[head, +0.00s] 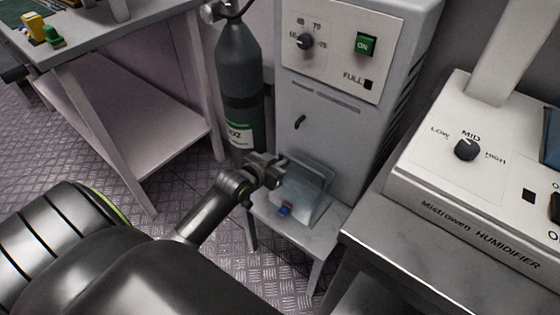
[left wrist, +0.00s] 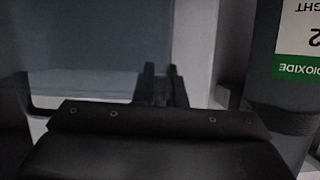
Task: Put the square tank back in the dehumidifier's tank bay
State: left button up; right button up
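The square tank (head: 310,187) is a translucent pale-blue box low at the front of the dehumidifier (head: 332,130). It appears slightly tilted, over the small grey stand (head: 306,226); I cannot tell whether its base touches. A small blue and red part (head: 285,210) shows at its lower front. The tank bay is mostly hidden behind the tank. My left gripper (head: 272,172) is at the tank's upper left side, its fingers close together with a narrow gap, apparently shut on its edge or handle. The fingers also show in the left wrist view (left wrist: 160,84). My right gripper is not in view.
A dark gas cylinder (head: 240,85) stands just left of the dehumidifier. A humidifier (head: 470,205) sits on a metal table (head: 375,240) at the right, close to the stand. A workbench (head: 120,35) with a lower shelf is at the upper left.

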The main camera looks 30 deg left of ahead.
pick_arm(q)
jog(key=o, duration=0.4)
